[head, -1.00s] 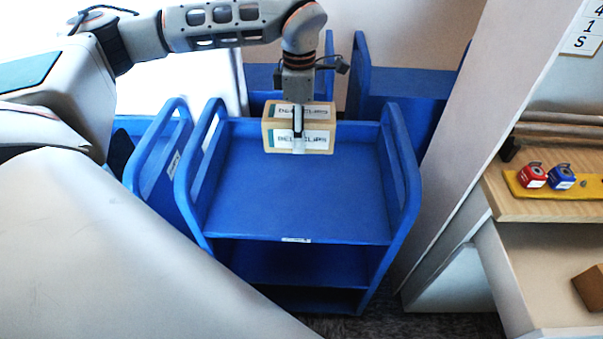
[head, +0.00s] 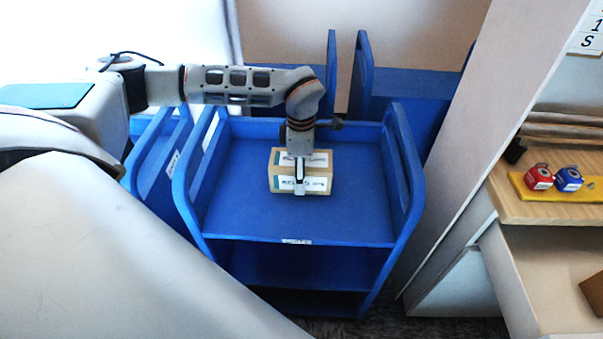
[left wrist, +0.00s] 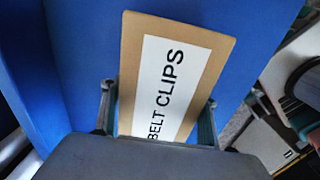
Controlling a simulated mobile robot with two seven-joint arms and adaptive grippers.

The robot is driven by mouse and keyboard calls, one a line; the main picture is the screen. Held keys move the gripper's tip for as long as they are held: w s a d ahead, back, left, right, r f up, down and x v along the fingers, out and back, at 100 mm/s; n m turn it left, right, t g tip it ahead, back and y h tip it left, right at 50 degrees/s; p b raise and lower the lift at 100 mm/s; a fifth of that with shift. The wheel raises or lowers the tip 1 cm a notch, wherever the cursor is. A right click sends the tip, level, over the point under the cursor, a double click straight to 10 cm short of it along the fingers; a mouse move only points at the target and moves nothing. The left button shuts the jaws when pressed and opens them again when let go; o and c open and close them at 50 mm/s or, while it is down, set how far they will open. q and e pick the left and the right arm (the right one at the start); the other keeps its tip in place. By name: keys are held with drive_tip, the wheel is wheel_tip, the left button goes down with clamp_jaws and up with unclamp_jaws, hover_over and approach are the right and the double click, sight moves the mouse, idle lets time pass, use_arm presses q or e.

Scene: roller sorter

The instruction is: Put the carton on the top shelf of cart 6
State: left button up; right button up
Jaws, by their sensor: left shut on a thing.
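The carton (head: 318,184) is a small tan box with white labels, held over the middle of the blue cart's top shelf (head: 340,222). In the left wrist view the carton (left wrist: 172,85) fills the middle, its label reading BELT CLIPS. My left gripper (head: 300,188) is shut on the carton from above; its fingers lie along both sides in the left wrist view (left wrist: 157,112). I cannot tell whether the carton touches the shelf. The cart's front label (head: 297,241) is too small to read. My right gripper is not in view.
Other blue carts stand to the left (head: 150,150) and behind (head: 400,95). A pale panel (head: 478,130) rises close to the cart's right. Beyond it, a wooden shelf carries red (head: 539,177) and blue (head: 568,179) items on a yellow strip. The top shelf around the carton is clear.

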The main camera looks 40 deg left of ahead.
use_arm(q)
drive_tip(key=shift+f, duration=0.1)
drive_tip(key=o, duration=1.5)
drive_tip(key=shift+c, duration=0.2)
drive_tip(key=shift+r, duration=0.4)
wheel_tip(320, 180, up, 11)
drive_tip(key=shift+r+p, duration=0.2)
drive_tip(key=shift+p, duration=0.4)
drive_tip(key=shift+s, duration=0.1)
